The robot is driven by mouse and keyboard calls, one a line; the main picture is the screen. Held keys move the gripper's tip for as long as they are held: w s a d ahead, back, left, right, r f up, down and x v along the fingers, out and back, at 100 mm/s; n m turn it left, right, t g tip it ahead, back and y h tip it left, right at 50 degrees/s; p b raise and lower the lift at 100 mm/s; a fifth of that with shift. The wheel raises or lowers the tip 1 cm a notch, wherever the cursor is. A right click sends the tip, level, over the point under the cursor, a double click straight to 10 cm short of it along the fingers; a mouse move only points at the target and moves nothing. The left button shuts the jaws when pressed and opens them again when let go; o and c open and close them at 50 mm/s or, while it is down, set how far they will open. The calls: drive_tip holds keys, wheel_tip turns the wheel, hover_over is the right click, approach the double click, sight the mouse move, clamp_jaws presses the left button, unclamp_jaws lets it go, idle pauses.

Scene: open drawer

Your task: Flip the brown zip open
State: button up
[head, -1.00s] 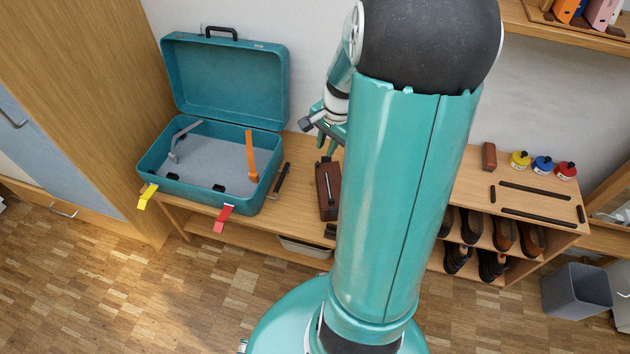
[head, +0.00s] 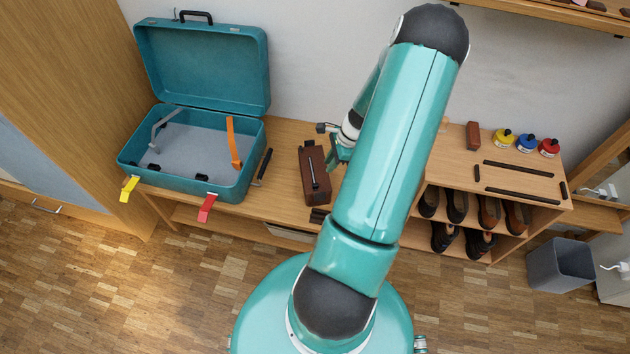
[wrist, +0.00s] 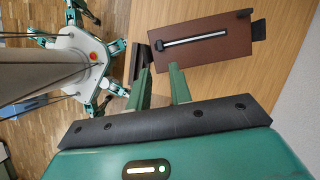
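The brown zip is a brown box-like case (head: 304,168) with a pale strip along its top, lying on the wooden bench to the right of the suitcase. In the wrist view the brown case (wrist: 222,50) lies just past my fingertips, with its pale strip (wrist: 196,37) in plain sight. It looks closed. My gripper (wrist: 161,76) is open and empty, its two green fingers apart near one side of the case. Whether a finger touches the case I cannot tell. In the head view my gripper (head: 333,160) is beside the case's right side, partly hidden by my arm.
An open teal suitcase (head: 240,183) stands left on the bench (head: 277,200), with yellow and red tags. A brown block (head: 473,136), small coloured pots (head: 527,143) and dark strips lie right. Shoes (head: 457,207) fill the shelves below. A grey bin (head: 560,265) stands on the floor.

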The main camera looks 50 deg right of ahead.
sight(315, 185)
drive_tip(key=x, duration=1.1)
drive_tip(key=shift+f, duration=0.2)
clamp_jaws()
